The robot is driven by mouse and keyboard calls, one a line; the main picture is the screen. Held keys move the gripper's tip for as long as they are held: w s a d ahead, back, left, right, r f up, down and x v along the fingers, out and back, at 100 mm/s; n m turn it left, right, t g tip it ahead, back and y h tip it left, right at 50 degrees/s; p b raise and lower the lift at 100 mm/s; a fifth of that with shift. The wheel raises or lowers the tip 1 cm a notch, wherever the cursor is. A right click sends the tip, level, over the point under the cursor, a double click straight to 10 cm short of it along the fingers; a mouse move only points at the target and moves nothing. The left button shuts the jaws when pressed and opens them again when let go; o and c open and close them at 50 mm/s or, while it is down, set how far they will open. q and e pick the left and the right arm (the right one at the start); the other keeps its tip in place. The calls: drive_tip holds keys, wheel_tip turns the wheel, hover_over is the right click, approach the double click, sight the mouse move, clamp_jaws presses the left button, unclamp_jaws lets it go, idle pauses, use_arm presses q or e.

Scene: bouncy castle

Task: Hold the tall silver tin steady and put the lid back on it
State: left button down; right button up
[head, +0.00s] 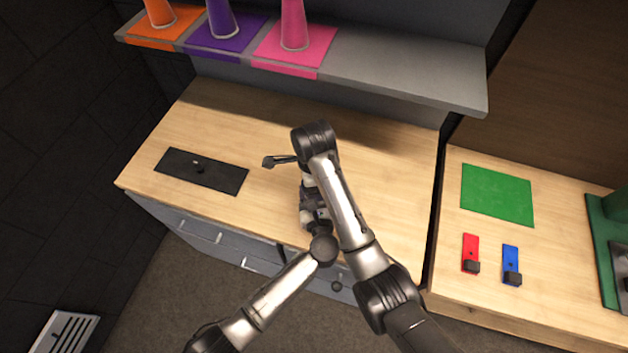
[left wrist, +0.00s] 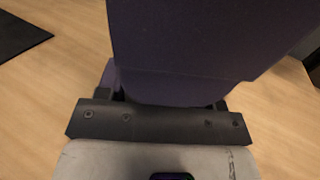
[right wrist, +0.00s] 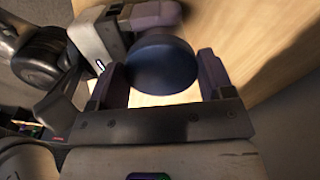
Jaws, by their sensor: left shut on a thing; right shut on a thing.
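The dark, shaded round lid (right wrist: 162,66) lies between the two fingers of my right gripper (right wrist: 162,84) in the right wrist view. In the left wrist view, a large dark surface (left wrist: 195,40) fills the space in front of my left gripper; it seems to be the tin's side close up, in shadow. My left gripper's pale body (right wrist: 98,50) shows beside the lid in the right wrist view. In the head view, both grippers meet over the wooden counter's front part, hiding the tin. I cannot tell whether lid and tin touch.
A black mat (head: 228,181) lies on the wooden counter (head: 390,170) at left. A grey shelf (head: 410,75) behind carries several coloured mats with upright objects. The right-hand counter has a green mat (head: 497,194), a red strip (head: 471,243) and a blue strip (head: 510,255). The counter's back is clear.

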drive_tip(key=m, duration=0.2)
drive_tip(key=shift+m, duration=0.3)
drive_tip(key=shift+w, duration=0.1)
drive_tip(key=o, duration=0.9)
drive_tip(key=shift+c, duration=0.3)
